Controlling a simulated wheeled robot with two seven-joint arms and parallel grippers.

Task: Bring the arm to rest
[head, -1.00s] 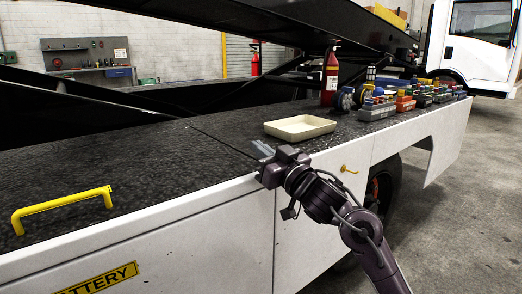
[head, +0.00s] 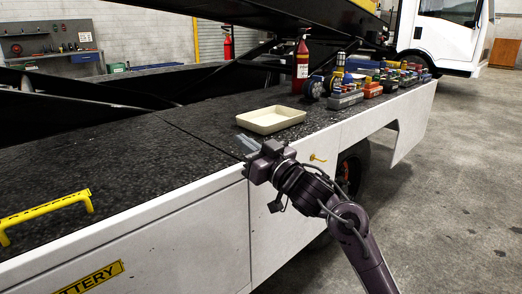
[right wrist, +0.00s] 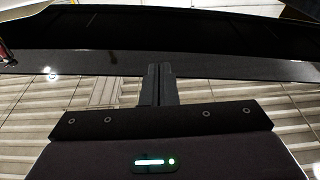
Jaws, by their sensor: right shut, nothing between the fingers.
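My right gripper (head: 248,143) shows in the head view, above the near edge of the black deck, just in front of the cream tray. Its fingers are shut and hold nothing. In the right wrist view the two fingers (right wrist: 157,84) stand together, with a dark beam and pale slatted panels beyond them. My right arm reaches up from the bottom right of the head view. My left gripper is not in view.
The empty cream tray (head: 271,119) lies on the black deck (head: 130,155). A yellow handle (head: 45,212) rises at the left. Open concrete floor (head: 450,190) lies to the right.

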